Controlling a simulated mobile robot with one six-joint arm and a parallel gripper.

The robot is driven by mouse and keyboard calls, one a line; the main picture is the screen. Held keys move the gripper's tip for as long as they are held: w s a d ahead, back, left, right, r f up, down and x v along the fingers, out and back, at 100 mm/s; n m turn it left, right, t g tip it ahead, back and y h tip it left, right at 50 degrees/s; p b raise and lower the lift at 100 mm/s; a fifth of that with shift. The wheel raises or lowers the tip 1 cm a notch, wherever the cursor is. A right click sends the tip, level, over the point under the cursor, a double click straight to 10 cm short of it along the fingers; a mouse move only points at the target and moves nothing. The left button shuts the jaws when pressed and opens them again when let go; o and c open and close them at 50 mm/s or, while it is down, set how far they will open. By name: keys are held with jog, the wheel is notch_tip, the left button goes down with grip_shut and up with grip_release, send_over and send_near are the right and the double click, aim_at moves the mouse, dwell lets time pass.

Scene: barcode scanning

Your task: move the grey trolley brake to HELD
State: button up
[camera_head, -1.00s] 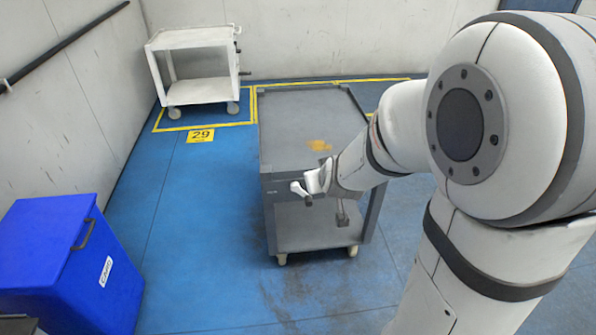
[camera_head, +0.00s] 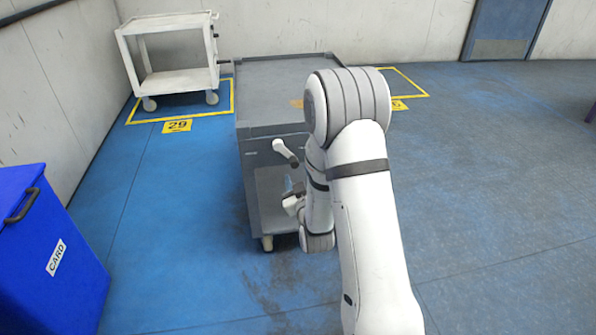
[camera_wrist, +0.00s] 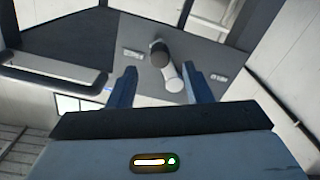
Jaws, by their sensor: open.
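The grey trolley (camera_head: 248,112) stands in the middle of the head view. Its brake lever (camera_head: 286,153) sits tilted on the near end panel, with a white part at upper left and a dark part at lower right. In the wrist view the lever (camera_wrist: 175,84) shows between and beyond the fingers, dark at one end and white at the other. My gripper (camera_wrist: 160,80) is open and empty, with no visible contact. In the head view my gripper (camera_head: 293,203) is below the lever, partly hidden by my arm. Small labels flank the lever in the wrist view; I cannot read them.
A white trolley (camera_head: 178,82) stands in a yellow-marked bay at the back left, near a yellow floor sign (camera_head: 177,126). A blue CARD bin (camera_head: 60,290) stands at the front left. The blue floor at right is open.

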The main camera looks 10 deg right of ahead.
aim_at(295, 166)
jog(key=w+b, duration=0.1)
jog(key=w, duration=0.5)
jog(key=shift+w, duration=0.2)
jog(key=shift+c, duration=0.2)
grip_shut()
